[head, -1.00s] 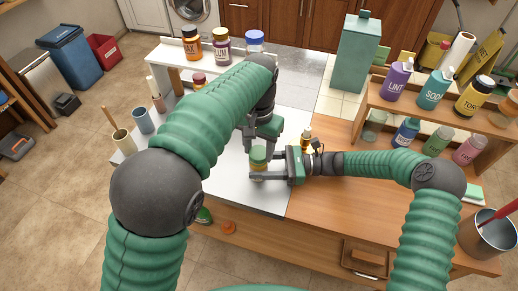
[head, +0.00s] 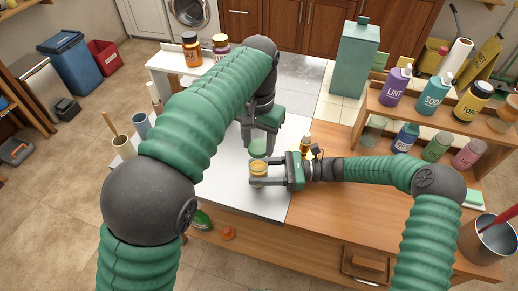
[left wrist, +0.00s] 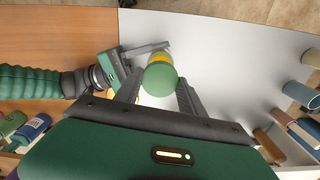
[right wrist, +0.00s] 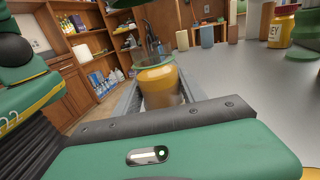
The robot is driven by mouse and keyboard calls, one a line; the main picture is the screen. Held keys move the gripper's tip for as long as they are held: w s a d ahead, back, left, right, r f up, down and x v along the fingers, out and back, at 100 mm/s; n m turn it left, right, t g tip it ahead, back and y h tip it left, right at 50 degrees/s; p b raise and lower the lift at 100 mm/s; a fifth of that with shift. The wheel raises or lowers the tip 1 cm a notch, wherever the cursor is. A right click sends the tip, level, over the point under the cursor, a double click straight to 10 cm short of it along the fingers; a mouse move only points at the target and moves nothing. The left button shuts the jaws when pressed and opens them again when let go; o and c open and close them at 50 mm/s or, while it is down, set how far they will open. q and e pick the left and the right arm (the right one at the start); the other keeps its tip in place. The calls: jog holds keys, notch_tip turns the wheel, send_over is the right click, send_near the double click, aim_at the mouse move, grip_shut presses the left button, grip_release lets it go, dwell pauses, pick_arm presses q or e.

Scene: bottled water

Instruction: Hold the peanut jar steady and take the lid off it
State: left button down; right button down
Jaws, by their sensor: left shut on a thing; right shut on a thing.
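The peanut jar (head: 258,171), amber with its top uncovered, is upright at the front edge of the grey-white worktop. My right gripper (head: 256,175) is shut on its sides; the right wrist view shows the jar (right wrist: 160,85) between the fingers. My left gripper (head: 262,146) points down and is shut on the green lid (head: 258,148), which is apart from the jar and just above and behind it. In the left wrist view the lid (left wrist: 160,79) covers most of the jar. The lid's edge (right wrist: 120,3) shows at the top of the right wrist view.
A small amber bottle (head: 306,144) stands behind my right gripper. A shelf (head: 400,105) with several bottles is at the right. Cups (head: 123,143) stand at the worktop's left end. The grey-white worktop (head: 228,182) left of the jar is clear.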

jog(key=c, duration=0.6)
grip_release()
